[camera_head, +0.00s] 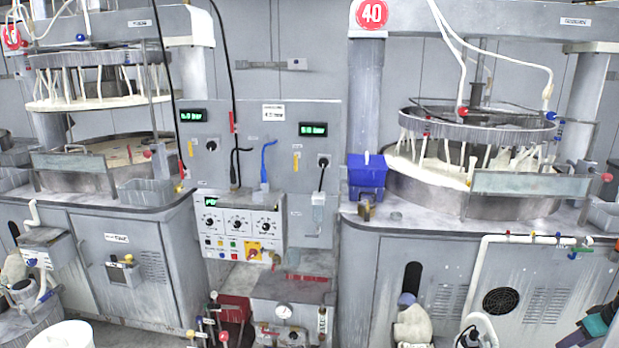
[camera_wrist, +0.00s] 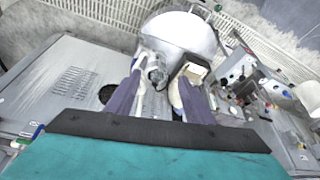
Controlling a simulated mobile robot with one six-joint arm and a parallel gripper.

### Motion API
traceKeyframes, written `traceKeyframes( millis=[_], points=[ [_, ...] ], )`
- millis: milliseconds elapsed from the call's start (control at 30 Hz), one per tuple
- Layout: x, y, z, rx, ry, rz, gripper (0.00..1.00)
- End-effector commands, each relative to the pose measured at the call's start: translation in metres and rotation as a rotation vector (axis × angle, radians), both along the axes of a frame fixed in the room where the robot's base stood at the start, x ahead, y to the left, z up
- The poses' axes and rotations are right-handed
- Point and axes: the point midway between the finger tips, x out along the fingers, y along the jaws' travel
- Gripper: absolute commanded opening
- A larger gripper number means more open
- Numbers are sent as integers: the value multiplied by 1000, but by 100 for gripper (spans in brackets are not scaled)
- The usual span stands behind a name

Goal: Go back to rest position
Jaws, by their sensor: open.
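My gripper (camera_wrist: 158,80) is in the wrist view with its two purple-grey fingers spread apart. Nothing is held between them. Through the gap I see a metal fitting and a small pale-topped box, which look to be beyond the fingertips. The teal and black part behind the fingers fills the bottom of the wrist view. In the head view only a teal and dark piece of my arm shows at the lower right corner; the fingertips cannot be made out there.
In the head view a polishing machine (camera_head: 540,205) marked 40 stands at right, with a blue container (camera_head: 367,176) on its ledge. Another machine (camera_head: 110,195) stands at left. A control panel (camera_head: 240,222) is between them. A white bucket (camera_head: 66,336) is at lower left.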

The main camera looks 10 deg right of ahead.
Motion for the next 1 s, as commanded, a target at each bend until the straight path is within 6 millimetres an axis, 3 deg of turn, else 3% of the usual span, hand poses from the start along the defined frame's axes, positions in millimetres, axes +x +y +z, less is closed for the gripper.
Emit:
traceKeyframes(
  millis=[267, 467, 667, 1000],
  points=[
    [22, 32, -35, 34, 24, 5, 48],
    [44, 67, -72, 70, 54, 11, 48],
    [73, 130, -132, 124, 109, 16, 48],
    [103, 260, -238, 199, 239, 28, 48]
  ],
)
